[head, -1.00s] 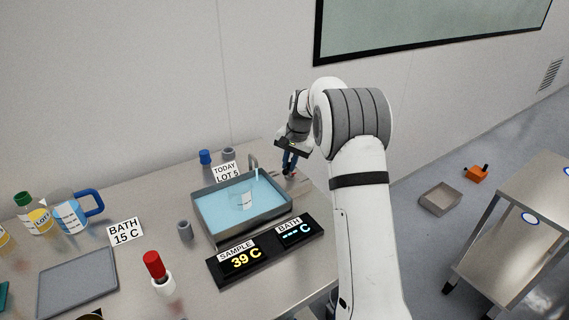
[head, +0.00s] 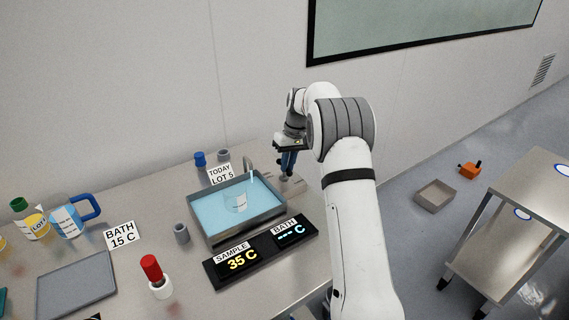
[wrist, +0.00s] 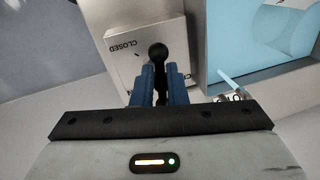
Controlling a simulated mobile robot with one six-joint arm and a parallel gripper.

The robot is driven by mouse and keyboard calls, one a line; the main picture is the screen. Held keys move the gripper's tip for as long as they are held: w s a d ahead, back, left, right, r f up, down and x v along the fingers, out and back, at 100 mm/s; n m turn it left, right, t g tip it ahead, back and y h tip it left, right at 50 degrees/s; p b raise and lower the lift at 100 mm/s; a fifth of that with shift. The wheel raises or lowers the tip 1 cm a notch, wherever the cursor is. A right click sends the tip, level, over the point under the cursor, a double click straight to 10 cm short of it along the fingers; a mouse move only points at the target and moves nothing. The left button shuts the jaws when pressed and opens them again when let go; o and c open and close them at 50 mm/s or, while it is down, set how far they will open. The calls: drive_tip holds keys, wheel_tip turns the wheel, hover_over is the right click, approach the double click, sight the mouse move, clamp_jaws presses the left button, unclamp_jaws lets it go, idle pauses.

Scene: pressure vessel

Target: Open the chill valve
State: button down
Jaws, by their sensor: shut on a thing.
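The chill valve shows in the wrist view as a pale plate (wrist: 120,65) marked CLOSED, with a black round-ended lever (wrist: 158,52). My gripper (wrist: 159,72) has its blue fingers either side of the lever and is shut on it. The lever's knob sticks out past the fingertips, right of the word CLOSED. Other lettering on the plate is partly hidden by the fingers. In the head view my gripper (head: 288,172) points down at the bench's back right, beside the bath (head: 205,232). It hides most of the valve there.
A spout (head: 249,164) with a pale stream stands over the blue bath, which holds a beaker (head: 236,203). A display (head: 262,252) in front reads SAMPLE 35 C and BATH dashes. The wall is close behind; a steel cart (head: 535,190) stands right across open floor.

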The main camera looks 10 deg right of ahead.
drive_tip(key=shift+w+r+n, duration=0.2)
drive_tip(key=shift+w+n, duration=0.05)
drive_tip(key=shift+n, duration=0.35)
drive_tip(key=c, duration=1.5)
unclamp_jaws()
drive_tip(key=shift+f, duration=0.15)
drive_tip(key=shift+o, duration=0.2)
wheel_tip(320, 180, up, 8)
drive_tip(key=d, duration=0.1)
drive_tip(key=shift+w+d+f+b, duration=0.15)
drive_tip(key=shift+w+d+b, duration=0.05)
drive_tip(key=shift+w+b, duration=0.1)
